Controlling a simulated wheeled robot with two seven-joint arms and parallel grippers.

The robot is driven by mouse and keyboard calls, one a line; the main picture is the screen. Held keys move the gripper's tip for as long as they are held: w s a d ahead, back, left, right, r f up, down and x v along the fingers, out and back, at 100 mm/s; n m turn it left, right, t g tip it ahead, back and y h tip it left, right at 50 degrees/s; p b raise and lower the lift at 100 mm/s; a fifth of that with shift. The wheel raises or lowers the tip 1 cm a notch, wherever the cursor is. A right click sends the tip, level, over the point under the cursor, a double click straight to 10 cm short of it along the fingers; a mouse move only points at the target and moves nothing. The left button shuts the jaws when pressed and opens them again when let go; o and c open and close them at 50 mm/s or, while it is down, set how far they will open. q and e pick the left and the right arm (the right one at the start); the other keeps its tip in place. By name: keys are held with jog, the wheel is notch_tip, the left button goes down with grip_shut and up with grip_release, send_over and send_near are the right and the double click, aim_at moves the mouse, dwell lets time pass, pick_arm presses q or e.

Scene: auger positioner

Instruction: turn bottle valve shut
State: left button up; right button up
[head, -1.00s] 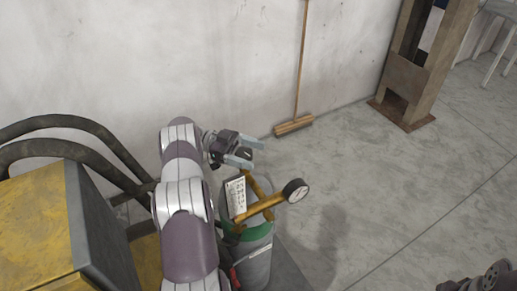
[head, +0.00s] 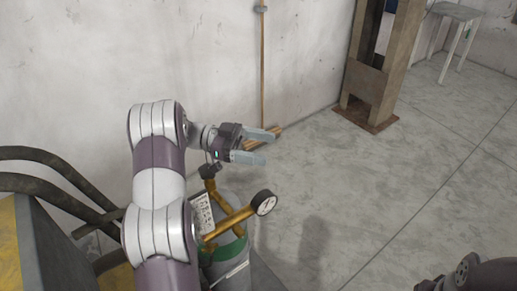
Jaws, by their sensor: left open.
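The gas bottle (head: 238,272) is a grey cylinder with a green band, standing upright beside the yellow machine. Brass fittings (head: 228,222) and a round pressure gauge (head: 263,202) sit on its top. A dark knob (head: 210,170), which looks like the valve handle, tops the brass stem. A white printed tag (head: 203,213) hangs beside it. My left gripper (head: 268,147) is open and empty, its fingers pointing right, above and to the right of the knob in the picture. Whether it touches the knob I cannot tell. My right gripper's fingers do not show.
A yellow and grey machine (head: 40,245) with thick black hoses (head: 55,190) stands at the left. A broom (head: 262,80) leans on the wall behind my gripper. A rusty steel post (head: 370,85) and a stool (head: 455,14) are farther back.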

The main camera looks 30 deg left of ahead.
pick_arm(q)
jog(key=shift+s+a, duration=0.6)
jog(key=shift+a, duration=0.25)
jog(key=shift+s+a, duration=0.1)
jog(key=shift+a, duration=0.05)
jog(key=shift+c, duration=0.2)
jog(key=n+t+y+b, duration=1.4)
jog(key=t, duration=0.1)
send_near(201, 175)
jog(key=w+d, duration=0.1)
jog(key=w, duration=0.3)
jog(key=w+p, duration=0.1)
jog(key=w, duration=0.2)
jog(key=w+d+p, duration=0.1)
jog(key=w, duration=0.3)
jog(key=shift+w+d+r, duration=0.2)
jog(key=shift+w+d, duration=0.1)
jog(key=shift+w, duration=0.25)
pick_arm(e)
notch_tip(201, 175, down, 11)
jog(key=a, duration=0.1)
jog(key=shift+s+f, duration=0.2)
